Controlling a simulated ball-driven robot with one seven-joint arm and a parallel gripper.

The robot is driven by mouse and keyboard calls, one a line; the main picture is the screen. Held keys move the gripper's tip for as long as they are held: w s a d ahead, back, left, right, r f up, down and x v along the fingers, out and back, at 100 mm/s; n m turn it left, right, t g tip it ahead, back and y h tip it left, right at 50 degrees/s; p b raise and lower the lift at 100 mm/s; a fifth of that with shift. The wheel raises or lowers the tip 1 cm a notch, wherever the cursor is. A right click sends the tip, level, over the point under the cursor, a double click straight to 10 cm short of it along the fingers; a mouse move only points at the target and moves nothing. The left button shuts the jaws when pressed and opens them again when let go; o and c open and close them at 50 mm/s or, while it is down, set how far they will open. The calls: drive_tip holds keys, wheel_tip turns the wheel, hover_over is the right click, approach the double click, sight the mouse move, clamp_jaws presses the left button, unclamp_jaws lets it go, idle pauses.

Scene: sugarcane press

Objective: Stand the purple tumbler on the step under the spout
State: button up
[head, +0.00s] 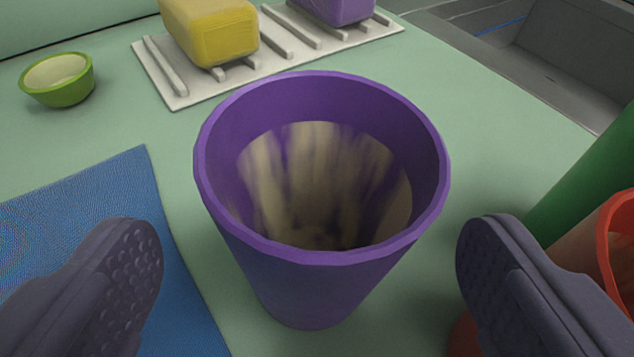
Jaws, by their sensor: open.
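The purple tumbler (315,285) stands upright on the pale green counter in the middle of the view. A brownish, streaky, glossy-looking fill shows inside it below the rim. My gripper (308,275) is open, with one dark ridged finger to the left of the tumbler and one to the right. Both fingers are apart from its wall, with a gap on each side. The spout, the step and the press are not in view.
A blue mat (80,215) lies at left, with a small green bowl (57,80) behind it. A white slatted rack (160,75) holds a yellow block (210,30) and a purple block (335,8). A green object (592,180) and an orange-red container (610,235) crowd the right finger. A grey sink (560,65) is at back right.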

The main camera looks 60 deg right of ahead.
sight(318, 153)
drive_tip(key=b+x, duration=0.1)
drive_tip(key=x, duration=0.3)
drive_tip(key=shift+d+r+b, duration=0.15)
drive_tip(key=shift+d+b, duration=0.2)
drive_tip(key=c, duration=1.1)
drive_tip(key=shift+r, duration=0.15)
